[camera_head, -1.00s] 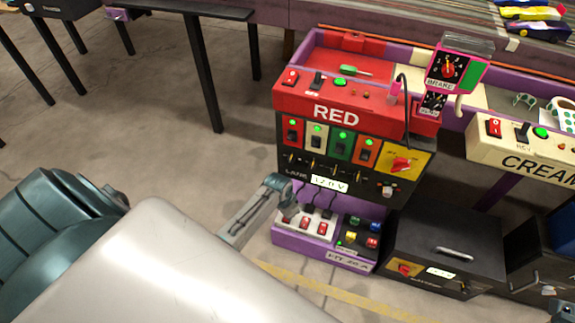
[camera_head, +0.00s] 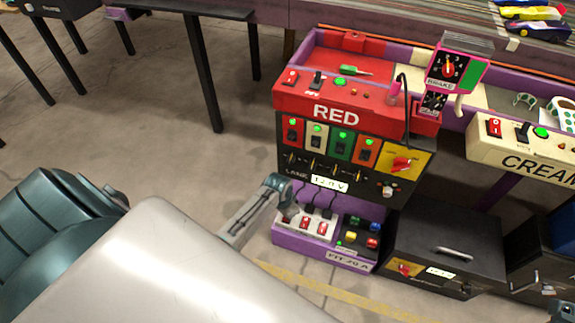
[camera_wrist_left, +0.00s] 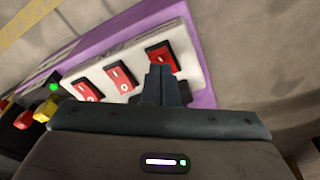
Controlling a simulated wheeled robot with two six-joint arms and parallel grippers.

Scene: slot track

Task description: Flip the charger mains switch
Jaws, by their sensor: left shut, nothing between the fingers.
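A white strip with three red rocker switches sits on the purple lower shelf of the RED station. In the head view the right rocker (camera_head: 322,228) and middle rocker (camera_head: 305,225) show clearly; the left one is partly hidden by my gripper. The wrist view shows all three: the end rocker (camera_wrist_left: 160,54), the middle one (camera_wrist_left: 119,75) and the far one (camera_wrist_left: 88,91). My left gripper (camera_wrist_left: 163,75) is shut and empty, its tips at the lower edge of the end rocker. I cannot tell whether they touch. In the head view, the left gripper (camera_head: 285,203) hangs over the strip's left end.
A black panel (camera_head: 355,238) with yellow, red and blue knobs and a green light adjoins the strip. Black cables (camera_head: 318,192) rise behind it. The red upper console (camera_head: 340,112) overhangs. A black box (camera_head: 440,240) stands right. Floor is clear in front.

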